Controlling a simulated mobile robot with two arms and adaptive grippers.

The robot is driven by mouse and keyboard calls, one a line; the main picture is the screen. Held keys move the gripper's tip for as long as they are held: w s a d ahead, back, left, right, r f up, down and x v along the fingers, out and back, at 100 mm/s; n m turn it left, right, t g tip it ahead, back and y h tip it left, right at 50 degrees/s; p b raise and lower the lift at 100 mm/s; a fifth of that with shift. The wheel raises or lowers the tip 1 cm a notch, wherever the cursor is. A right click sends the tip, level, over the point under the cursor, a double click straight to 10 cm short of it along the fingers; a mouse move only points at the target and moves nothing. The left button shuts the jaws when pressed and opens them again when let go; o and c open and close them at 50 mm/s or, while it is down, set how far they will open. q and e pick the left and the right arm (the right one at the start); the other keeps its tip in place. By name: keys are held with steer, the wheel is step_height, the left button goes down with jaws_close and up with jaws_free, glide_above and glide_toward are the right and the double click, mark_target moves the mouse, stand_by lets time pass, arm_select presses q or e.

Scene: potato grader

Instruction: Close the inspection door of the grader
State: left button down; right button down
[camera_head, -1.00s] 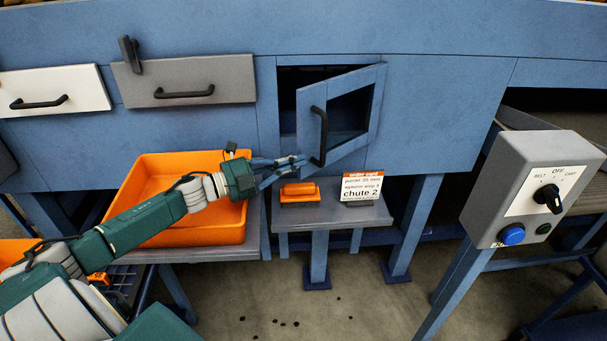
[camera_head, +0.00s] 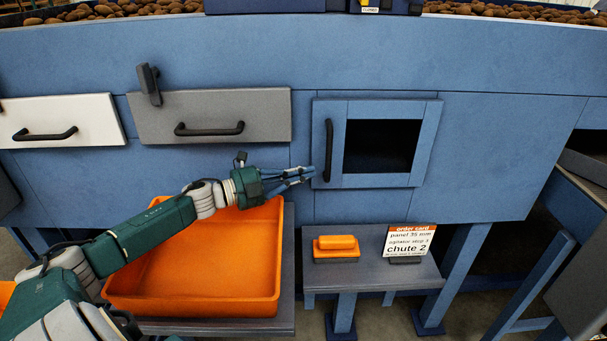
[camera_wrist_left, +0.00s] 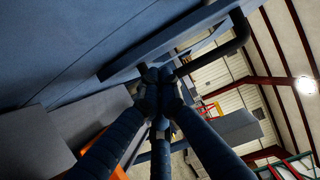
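The inspection door (camera_head: 378,181) is a blue framed panel with a dark window in the grader's front. It lies flush or almost flush with the front; I cannot tell if a small gap is left. Its black upright handle (camera_head: 328,150) is on its left side, and it also shows in the left wrist view (camera_wrist_left: 238,38). Contact with the door is unclear. My right gripper is out of view.
An orange tray (camera_head: 125,290) stands beneath my left arm. A small table (camera_head: 372,272) below the door holds an orange-handled block (camera_head: 336,248) and an order card (camera_head: 410,242). A white drawer (camera_head: 60,115) and a grey drawer (camera_head: 212,108) are to the left.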

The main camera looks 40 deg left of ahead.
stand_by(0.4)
arm_select(q)
steer(key=v, duration=1.2)
steer(key=shift+r, duration=0.15)
